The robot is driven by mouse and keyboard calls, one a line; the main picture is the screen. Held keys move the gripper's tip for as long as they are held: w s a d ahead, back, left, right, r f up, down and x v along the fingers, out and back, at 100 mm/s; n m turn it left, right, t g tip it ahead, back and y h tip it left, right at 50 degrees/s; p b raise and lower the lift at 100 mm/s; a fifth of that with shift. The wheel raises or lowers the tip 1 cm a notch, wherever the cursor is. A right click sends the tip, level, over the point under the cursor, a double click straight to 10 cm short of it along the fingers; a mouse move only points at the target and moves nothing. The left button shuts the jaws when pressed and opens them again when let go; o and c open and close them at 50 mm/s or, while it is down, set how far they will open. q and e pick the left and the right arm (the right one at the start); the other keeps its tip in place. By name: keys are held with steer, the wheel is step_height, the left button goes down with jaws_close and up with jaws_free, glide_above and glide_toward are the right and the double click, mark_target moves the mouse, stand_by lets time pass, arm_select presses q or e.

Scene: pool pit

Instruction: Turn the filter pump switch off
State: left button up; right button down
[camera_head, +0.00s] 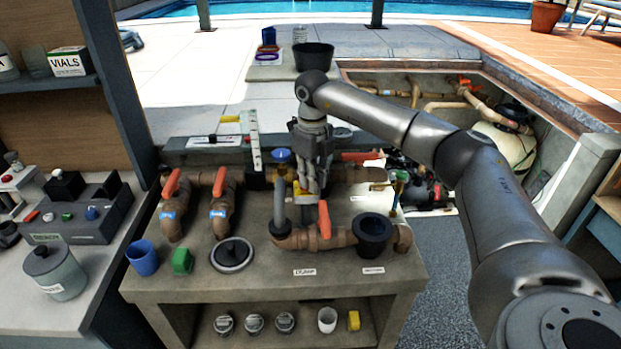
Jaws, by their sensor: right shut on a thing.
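My right gripper (311,186) points down over the middle of the stone workbench, among the pipes. Its fingers are shut on a small yellow and pale piece (301,197), which they mostly hide. An orange-red valve handle (324,219) stands just below the fingers on the front pipe. No switch is clearly readable as the filter pump switch. My left gripper is not in view.
Two pipes with orange-red handles (171,183) rise at the bench's left. A blue cup (142,258), a green block (182,261) and a round lid (231,254) stand in front. A black cup (372,235) is at right. The sunken pit (440,95) lies behind my right arm.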

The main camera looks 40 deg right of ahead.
steer(key=n, duration=0.4)
steer(key=shift+w+d, duration=0.25)
steer(key=shift+d, duration=0.15)
steer(key=shift+w+d+n+p, duration=0.15)
steer(key=shift+n+p, duration=0.1)
steer(key=shift+n, duration=0.85)
steer(key=shift+w+d+n+p, duration=0.1)
steer(key=shift+w+n+p, duration=0.1)
steer(key=shift+n, duration=0.9)
steer(key=c, duration=1.4)
jaws_free()
steer(key=shift+c, duration=0.2)
step_height(320, 180, up, 12)
